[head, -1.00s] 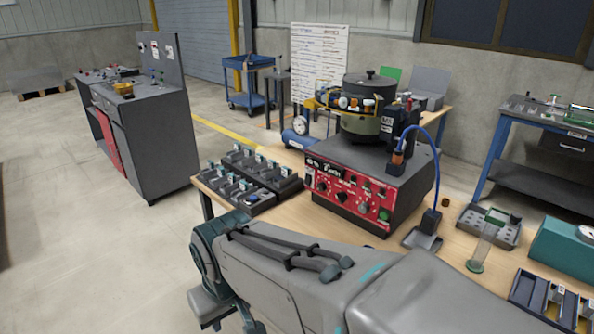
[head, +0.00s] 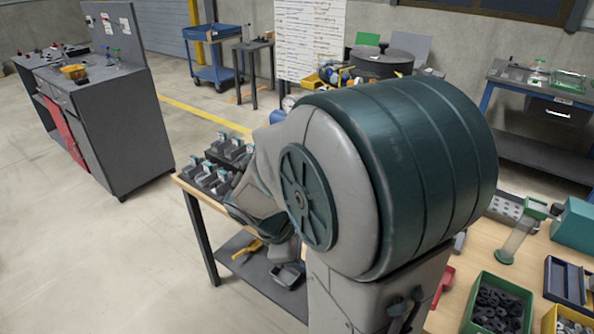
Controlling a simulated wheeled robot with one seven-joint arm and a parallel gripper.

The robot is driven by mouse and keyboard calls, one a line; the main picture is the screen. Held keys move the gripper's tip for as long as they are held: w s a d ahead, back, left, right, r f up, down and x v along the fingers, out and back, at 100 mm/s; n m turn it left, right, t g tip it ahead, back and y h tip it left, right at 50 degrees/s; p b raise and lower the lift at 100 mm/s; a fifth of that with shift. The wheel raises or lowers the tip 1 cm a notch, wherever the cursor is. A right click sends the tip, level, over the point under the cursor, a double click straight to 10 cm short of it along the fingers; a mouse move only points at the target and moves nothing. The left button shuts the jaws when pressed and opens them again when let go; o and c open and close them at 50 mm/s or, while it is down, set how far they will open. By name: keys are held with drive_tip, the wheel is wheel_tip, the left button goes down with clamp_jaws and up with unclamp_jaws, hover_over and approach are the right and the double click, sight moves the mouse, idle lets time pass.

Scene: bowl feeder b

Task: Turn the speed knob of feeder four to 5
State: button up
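The bowl feeder shows only at its top in the head view, where the dark lidded bowl (head: 383,60) stands above my arm. The red control panel with its knobs is hidden behind my arm, so the speed knob and its setting cannot be seen. My arm fills the middle of the view, with its large dark green joint in front of the feeder. My gripper is not visible.
Grey parts bins (head: 215,172) sit on the left end of the wooden workbench (head: 188,190). A green bin of dark rings (head: 500,304) and a clear tube with a green top (head: 519,233) stand at the right. A grey cabinet (head: 115,135) stands at left, with open floor before it.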

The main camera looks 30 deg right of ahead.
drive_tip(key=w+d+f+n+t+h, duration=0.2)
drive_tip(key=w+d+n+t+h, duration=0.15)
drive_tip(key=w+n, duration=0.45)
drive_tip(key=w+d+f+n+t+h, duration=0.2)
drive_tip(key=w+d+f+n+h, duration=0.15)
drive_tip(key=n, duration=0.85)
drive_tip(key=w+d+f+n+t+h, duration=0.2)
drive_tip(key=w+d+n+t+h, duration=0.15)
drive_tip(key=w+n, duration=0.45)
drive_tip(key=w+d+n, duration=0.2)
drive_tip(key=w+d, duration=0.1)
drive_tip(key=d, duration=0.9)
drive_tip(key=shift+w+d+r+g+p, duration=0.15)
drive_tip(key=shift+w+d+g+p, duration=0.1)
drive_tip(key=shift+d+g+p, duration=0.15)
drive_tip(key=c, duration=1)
